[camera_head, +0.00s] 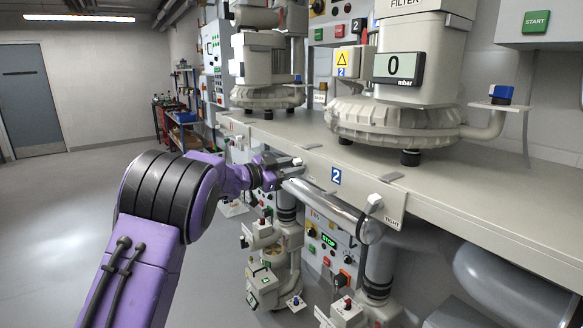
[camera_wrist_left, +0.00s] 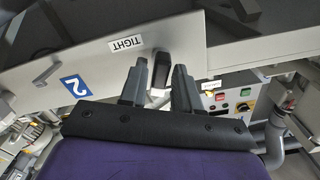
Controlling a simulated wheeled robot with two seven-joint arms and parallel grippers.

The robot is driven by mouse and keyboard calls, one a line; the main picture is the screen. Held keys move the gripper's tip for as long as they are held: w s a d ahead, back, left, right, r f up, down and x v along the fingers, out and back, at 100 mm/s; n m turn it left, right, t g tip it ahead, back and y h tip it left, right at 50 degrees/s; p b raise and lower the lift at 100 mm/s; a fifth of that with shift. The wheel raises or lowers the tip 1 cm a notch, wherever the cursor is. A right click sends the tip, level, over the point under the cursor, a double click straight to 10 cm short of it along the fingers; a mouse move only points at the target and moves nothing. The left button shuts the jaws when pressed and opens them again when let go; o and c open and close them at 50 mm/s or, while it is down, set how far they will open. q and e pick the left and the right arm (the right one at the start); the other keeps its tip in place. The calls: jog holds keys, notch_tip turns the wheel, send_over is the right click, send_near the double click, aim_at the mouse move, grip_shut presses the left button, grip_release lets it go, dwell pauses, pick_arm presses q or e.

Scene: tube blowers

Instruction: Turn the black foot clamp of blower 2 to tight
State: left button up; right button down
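Blower 2 (camera_head: 400,90) is the large pale machine with a "0 mbar" display, standing on the bench above the blue "2" sign (camera_head: 336,176). My left gripper (camera_head: 288,168) is at the bench's front edge, left of that sign. In the left wrist view my left gripper (camera_wrist_left: 159,72) is open, its two dark fingers apart. A short black clamp (camera_wrist_left: 163,66) shows between the fingertips, beside an upside-down "TIGHT" label (camera_wrist_left: 126,43). Whether the fingers touch it I cannot tell. The gripper hides this clamp in the head view. The right gripper is not in view.
The bench edge (camera_head: 470,210) runs along the right. A silver pipe (camera_head: 325,205) lies just below and right of the gripper. Another "TIGHT" label (camera_head: 393,222) hangs farther right. Pumps and panels stand below the bench. The floor (camera_head: 60,220) at the left is clear.

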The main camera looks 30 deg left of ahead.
pick_arm(q)
grip_shut()
jog(key=shift+s+d+f+m+b, duration=0.1)
jog(key=shift+f+m+b, duration=0.05)
jog(key=shift+m+b, duration=2.1)
jog(key=shift+w+d+f+m+b, duration=0.1)
jog(key=shift+m+b, duration=2.05)
jog(key=shift+b, duration=0.05)
jog(key=shift+s+f+m+b, duration=0.1)
jog(key=shift+f+m+b, duration=0.05)
jog(key=shift+m+b, duration=2.1)
jog(key=shift+o, duration=1.8)
grip_release()
